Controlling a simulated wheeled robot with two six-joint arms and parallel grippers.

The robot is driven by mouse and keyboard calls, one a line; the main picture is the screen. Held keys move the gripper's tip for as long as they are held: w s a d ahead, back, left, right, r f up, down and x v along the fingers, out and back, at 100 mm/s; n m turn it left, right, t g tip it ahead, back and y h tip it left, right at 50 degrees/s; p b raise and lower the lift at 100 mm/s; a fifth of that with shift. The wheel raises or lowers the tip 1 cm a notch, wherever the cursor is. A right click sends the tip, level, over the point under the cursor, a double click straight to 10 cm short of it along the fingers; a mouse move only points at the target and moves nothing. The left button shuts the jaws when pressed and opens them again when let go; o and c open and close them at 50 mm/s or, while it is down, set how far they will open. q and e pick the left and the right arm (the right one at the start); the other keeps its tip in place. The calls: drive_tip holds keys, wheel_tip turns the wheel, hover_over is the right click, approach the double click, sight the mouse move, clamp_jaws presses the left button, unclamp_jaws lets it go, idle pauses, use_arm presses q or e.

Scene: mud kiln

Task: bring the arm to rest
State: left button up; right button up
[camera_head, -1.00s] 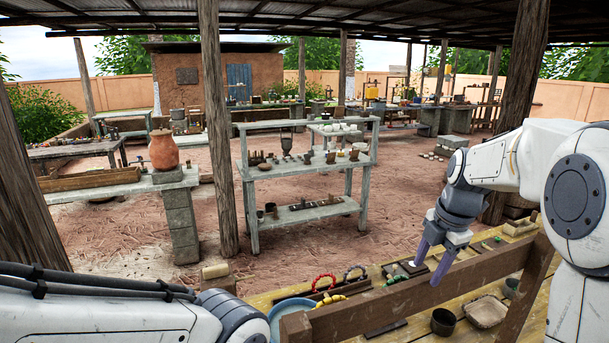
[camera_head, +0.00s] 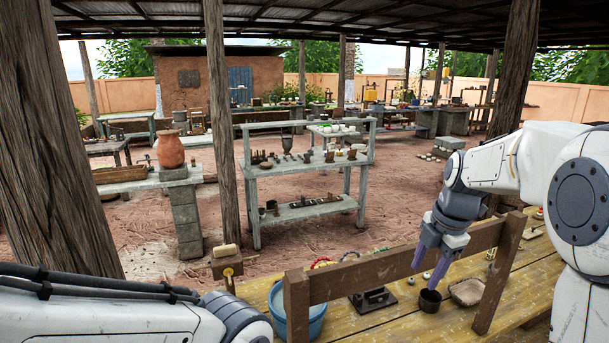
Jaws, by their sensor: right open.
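My right gripper (camera_head: 430,267) hangs from the right arm with its purple fingers pointing down and apart. It is open and shows nothing between its fingers. It is over the yellow wooden table (camera_head: 350,325), close to a dark brown rail (camera_head: 400,258) and, in the picture, just above a dark cup (camera_head: 430,300). My left arm crosses the lower left corner; its gripper is not in view.
A blue bucket (camera_head: 306,318) stands at the table's left end. A dark metal device (camera_head: 373,298) and a shallow tray (camera_head: 467,292) lie on the table. A wooden post (camera_head: 220,130) and a grey shelf (camera_head: 300,172) stand beyond, with open dirt floor around.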

drive_tip(key=s+a+f+m+g+b, duration=0.1)
drive_tip(key=s+a+f+m+b, duration=0.15)
drive_tip(key=s+a, duration=0.4)
drive_tip(key=s+a+f+m+b, duration=0.1)
drive_tip(key=s+a+f+m, duration=0.25)
drive_tip(key=a, duration=0.55)
drive_tip(key=s+a+f+m+b, duration=0.1)
drive_tip(key=s+a+f+m, duration=0.1)
drive_tip(key=s, duration=0.6)
drive_tip(key=s+a+f+m+g+b, duration=0.1)
drive_tip(key=s+a+f+m, duration=0.1)
drive_tip(key=s+f+m, duration=0.3)
drive_tip(key=s+m, duration=0.1)
drive_tip(key=s, duration=0.3)
drive_tip(key=shift+s+a+m, duration=0.2)
drive_tip(key=shift+a+m, duration=0.05)
drive_tip(key=shift+m, duration=0.05)
drive_tip(key=shift+f, duration=0.1)
idle(2.2)
